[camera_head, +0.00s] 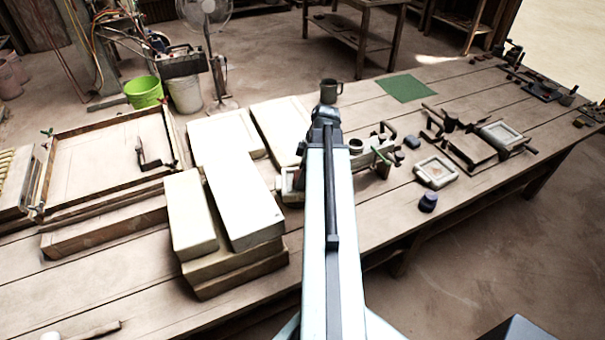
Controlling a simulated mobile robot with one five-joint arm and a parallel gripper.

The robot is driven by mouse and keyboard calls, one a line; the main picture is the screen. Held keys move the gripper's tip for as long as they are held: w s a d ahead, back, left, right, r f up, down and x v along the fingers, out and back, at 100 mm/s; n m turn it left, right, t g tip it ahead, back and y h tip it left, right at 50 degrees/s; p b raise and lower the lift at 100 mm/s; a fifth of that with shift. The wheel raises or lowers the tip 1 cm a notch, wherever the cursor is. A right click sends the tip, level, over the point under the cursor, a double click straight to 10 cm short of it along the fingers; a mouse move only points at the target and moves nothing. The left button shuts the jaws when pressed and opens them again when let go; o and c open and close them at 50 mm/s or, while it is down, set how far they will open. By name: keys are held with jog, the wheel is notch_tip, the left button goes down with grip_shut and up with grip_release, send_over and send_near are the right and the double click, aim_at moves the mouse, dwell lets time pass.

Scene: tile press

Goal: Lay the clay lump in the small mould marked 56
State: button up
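My arm reaches up the middle of the picture, and my gripper is not visible beyond its far joint. A small pale framed mould (436,171) lies flat on the table right of my arm, with a tan inside. A second pale frame (501,134) lies farther right. I cannot read the number 56 on either. A small dark grey lump (412,142) sits between my arm and the frames; I cannot tell if it is the clay. A dark rounded pot-like thing (428,201) stands near the table's front edge.
Stacked pale slabs (240,205) stand left of my arm. Metal clamp-like hardware (381,147) is just right of my arm. A large wooden frame (72,213) is at left.

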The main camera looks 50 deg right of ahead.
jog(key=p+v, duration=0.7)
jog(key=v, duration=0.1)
jog(key=shift+p, duration=0.3)
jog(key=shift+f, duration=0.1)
